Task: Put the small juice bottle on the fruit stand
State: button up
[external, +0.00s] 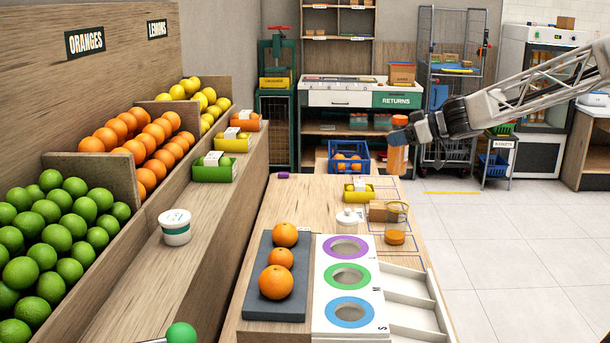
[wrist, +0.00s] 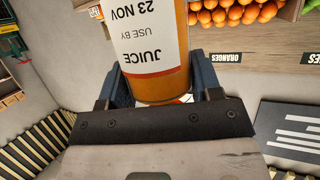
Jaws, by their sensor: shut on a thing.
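My gripper (external: 396,138) is shut on an orange juice bottle (external: 398,161), held above the far right part of the wooden table. In the wrist view the bottle (wrist: 152,70) sits between the two blue fingers (wrist: 162,88), its white label reading JUICE, USE BY 23 NOV. The label appears upside down there. A second, shorter container with orange content (external: 395,231) stands on the table's right side. The fruit stand (external: 230,165) runs along the left, with limes, oranges and lemons in bins behind a wooden ledge. My gripper is well to its right.
The ledge holds a white tub (external: 175,228) and several coloured packs (external: 214,168). On the table are a dark board (external: 262,308) with oranges, a sizing panel (external: 322,325) with coloured rings, a white divided tray (external: 415,318) and a yellow pack (external: 358,191). A blue crate (external: 350,160) stands beyond.

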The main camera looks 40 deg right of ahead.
aim_at(400, 117)
notch_tip(400, 117, up, 8)
jog(key=shift+w+a+r, duration=0.1)
jog(key=shift+a+r, duration=0.15)
jog(key=shift+r, duration=0.05)
jog(key=w+a+n+g+y, duration=0.15)
jog(key=w+a, duration=0.25)
jog(key=a, duration=1.4)
jog(key=w+a+n+g+y, duration=0.1)
jog(key=w+a+n+y, duration=0.15)
jog(key=a, duration=1.55)
jog(key=s+a+n+g+y, duration=0.1)
jog(key=s+a, duration=0.3)
jog(key=a, duration=0.9)
jog(key=s+a+n+g, duration=0.1)
jog(key=s+a, duration=0.3)
jog(key=a, duration=1)
jog(key=s+a+n+g+y, duration=0.1)
jog(key=s+a, duration=0.4)
jog(key=a, duration=0.8)
jog(key=shift+w+f, duration=0.15)
jog(key=shift+f, duration=1.15)
jog(key=shift+w+f, duration=0.15)
jog(key=shift+f, duration=1.1)
jog(key=shift+f, duration=0.15)
jog(key=shift+f, duration=2.05)
